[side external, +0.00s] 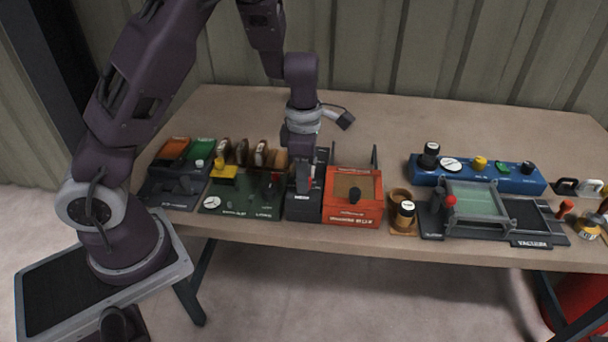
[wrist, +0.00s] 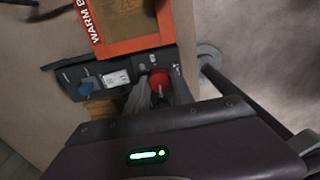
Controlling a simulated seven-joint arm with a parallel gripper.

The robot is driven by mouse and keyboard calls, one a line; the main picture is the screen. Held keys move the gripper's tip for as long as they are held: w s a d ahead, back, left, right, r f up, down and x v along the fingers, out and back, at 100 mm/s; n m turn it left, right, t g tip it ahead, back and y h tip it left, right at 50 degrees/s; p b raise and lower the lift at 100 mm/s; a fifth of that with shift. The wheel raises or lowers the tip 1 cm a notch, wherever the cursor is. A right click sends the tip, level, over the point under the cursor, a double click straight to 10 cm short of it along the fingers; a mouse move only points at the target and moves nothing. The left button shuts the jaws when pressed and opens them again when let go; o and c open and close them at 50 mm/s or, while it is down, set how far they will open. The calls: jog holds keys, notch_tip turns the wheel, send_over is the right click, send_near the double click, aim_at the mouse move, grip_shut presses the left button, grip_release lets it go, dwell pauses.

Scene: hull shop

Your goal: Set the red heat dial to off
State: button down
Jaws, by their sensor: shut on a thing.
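The red heat dial (wrist: 160,77) sits at the right end of a black control panel (wrist: 65,77) in the wrist view. A pointer mark on it is too small to read. My gripper (wrist: 160,92) has one finger on each side of the dial and is shut on it. In the side external view my gripper (side external: 303,186) reaches down onto the black panel (side external: 302,210) and hides most of the dial.
An orange warm box (side external: 352,212) stands right beside the panel; its edge shows in the wrist view (wrist: 138,47). A blue knob (wrist: 87,87) is on the same panel. A green board (side external: 240,203) lies to the left. The bench behind is clear.

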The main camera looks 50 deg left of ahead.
jog(key=c, duration=1.1)
grip_release()
notch_tip(320, 180, up, 7)
jog(key=shift+r, duration=0.1)
jog(key=s+d+r+m+t, duration=0.2)
jog(key=s+r+m, duration=0.4)
jog(key=s+m, duration=0.4)
jog(key=s+d+r+m+t, duration=0.3)
jog(key=s+r+m, duration=0.4)
jog(key=s+m, duration=0.4)
jog(key=m, duration=0.6)
jog(key=shift+r+t, duration=0.15)
jog(key=shift+t, duration=0.15)
